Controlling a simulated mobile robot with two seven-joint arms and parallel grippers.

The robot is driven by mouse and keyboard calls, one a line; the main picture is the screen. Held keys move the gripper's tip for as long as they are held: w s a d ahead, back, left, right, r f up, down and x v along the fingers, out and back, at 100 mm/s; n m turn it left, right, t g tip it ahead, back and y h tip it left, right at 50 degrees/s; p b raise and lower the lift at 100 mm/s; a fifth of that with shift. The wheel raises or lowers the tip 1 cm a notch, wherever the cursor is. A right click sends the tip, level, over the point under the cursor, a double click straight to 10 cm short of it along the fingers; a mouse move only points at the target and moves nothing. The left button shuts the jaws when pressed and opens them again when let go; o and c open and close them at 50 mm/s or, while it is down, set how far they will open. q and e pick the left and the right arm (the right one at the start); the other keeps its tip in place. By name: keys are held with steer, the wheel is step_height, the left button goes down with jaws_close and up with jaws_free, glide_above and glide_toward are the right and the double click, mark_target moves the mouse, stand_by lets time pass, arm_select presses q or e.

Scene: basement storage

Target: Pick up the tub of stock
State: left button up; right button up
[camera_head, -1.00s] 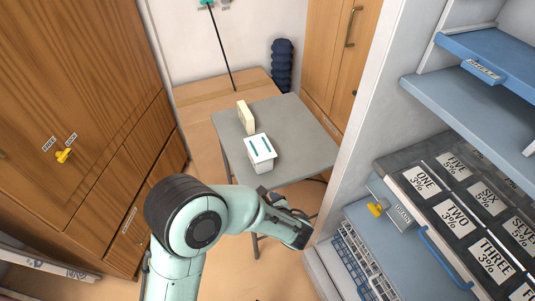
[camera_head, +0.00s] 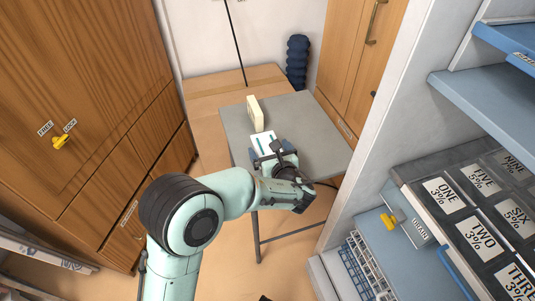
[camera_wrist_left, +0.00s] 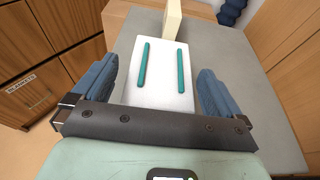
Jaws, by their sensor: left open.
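The tub of stock is a white box with two teal bars on top; I take this to be the tub (camera_head: 261,139). It stands on the grey table (camera_head: 310,140), partly hidden by my left gripper (camera_head: 270,156) in the head view. In the left wrist view the tub (camera_wrist_left: 163,90) lies between the two blue-grey fingers of my open left gripper (camera_wrist_left: 155,88). My right gripper is not in view.
A cream block (camera_head: 254,113) stands just behind the tub; it also shows in the left wrist view (camera_wrist_left: 172,18). A wooden cabinet (camera_head: 90,110) is at left, blue shelving (camera_head: 480,100) at right. The table's right part is clear.

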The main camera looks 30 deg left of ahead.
mark_target(266, 143)
arm_select(q)
steer(key=x, duration=0.3)
steer(key=shift+w+a+b, duration=0.15)
steer(key=shift+w+b, duration=0.1)
steer(key=shift+b, duration=0.05)
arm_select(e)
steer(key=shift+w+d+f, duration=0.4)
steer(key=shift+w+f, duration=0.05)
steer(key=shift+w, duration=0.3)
arm_select(q)
steer(key=shift+c, duration=0.3)
